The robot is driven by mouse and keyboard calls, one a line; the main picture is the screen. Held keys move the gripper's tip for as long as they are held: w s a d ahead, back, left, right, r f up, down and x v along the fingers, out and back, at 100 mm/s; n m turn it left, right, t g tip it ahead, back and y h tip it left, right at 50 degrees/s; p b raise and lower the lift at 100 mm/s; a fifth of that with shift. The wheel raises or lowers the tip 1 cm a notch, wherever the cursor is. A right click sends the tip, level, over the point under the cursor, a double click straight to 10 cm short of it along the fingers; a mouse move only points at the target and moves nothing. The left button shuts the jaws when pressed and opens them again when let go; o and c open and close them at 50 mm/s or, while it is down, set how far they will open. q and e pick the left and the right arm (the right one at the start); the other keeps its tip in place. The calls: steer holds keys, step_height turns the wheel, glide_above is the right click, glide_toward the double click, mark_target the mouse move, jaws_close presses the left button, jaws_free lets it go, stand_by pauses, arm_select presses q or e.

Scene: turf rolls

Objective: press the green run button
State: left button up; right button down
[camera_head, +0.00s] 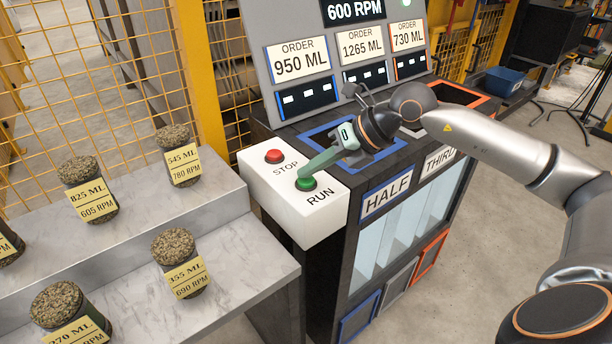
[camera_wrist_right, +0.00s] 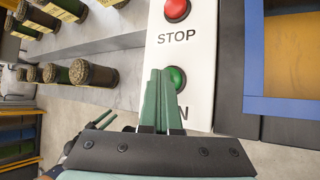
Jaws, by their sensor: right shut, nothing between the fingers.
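The green run button (camera_head: 306,184) sits on a white control box, above the word RUN. The red stop button (camera_head: 274,156) is on the same box, beside the word STOP. My right gripper (camera_head: 304,175) is shut and empty, its green fingertips over or against the green button; I cannot tell if they touch. In the right wrist view the shut fingers (camera_wrist_right: 160,75) reach the edge of the green button (camera_wrist_right: 176,78) and partly cover the word RUN. The stop button (camera_wrist_right: 177,9) is clear of them. My left gripper is not in view.
Turf rolls with yellow labels (camera_head: 180,160) stand on a stepped grey shelf (camera_head: 230,270) at the left. The dark machine (camera_head: 330,270) with HALF and THIRD labels and framed openings stands right of the box. An order panel (camera_head: 290,20) rises behind.

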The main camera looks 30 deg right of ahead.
mark_target(312, 181)
steer(key=shift+r+p, duration=0.35)
steer(key=shift+r, duration=0.25)
steer(key=shift+r, duration=0.15)
step_height(312, 181, up, 5)
steer(key=p, duration=0.4)
stand_by(0.6)
